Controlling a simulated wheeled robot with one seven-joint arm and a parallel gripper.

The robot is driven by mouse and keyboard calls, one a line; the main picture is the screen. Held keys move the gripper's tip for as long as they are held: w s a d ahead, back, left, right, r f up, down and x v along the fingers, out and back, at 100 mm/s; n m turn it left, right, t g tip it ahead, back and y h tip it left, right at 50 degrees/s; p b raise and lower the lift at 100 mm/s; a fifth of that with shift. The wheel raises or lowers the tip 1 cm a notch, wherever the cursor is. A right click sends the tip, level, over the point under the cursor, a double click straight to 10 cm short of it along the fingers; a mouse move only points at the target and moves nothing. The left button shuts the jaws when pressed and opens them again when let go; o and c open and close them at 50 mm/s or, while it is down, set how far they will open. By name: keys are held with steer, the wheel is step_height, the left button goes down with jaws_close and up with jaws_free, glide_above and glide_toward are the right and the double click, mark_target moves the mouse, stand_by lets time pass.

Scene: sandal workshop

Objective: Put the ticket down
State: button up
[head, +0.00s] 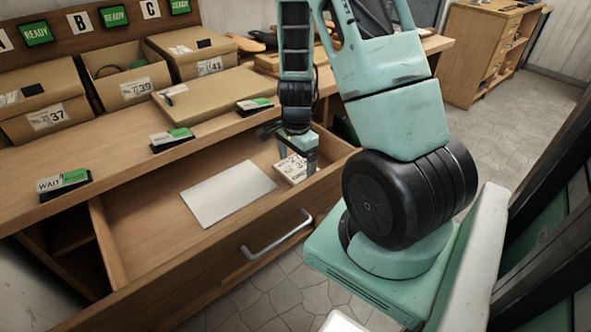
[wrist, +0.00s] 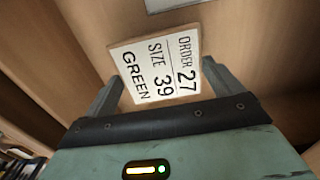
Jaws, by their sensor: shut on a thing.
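The ticket (wrist: 157,68) is a small pale block or card with a wooden edge, printed ORDER 27, SIZE 39, GREEN in the wrist view. My gripper (wrist: 158,85) is shut on it, with one finger at each side. In the head view my gripper (head: 303,160) reaches down into the open drawer (head: 140,245), and the ticket (head: 291,169) shows at the drawer's right end. I cannot tell whether the ticket touches the drawer floor.
A blank white sheet (head: 228,193) lies in the drawer, left of the ticket. Boxes marked 37 (head: 40,105), 39 (head: 125,75) and 41 (head: 192,58) stand on the bench behind. Small signs, one a WAIT/READY sign (head: 64,184), line the bench edge. The drawer's left part is clear.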

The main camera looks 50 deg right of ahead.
steer(key=shift+f, duration=1.2)
steer(key=shift+f, duration=0.2)
steer(key=o, duration=0.7)
steer(key=shift+r, duration=0.1)
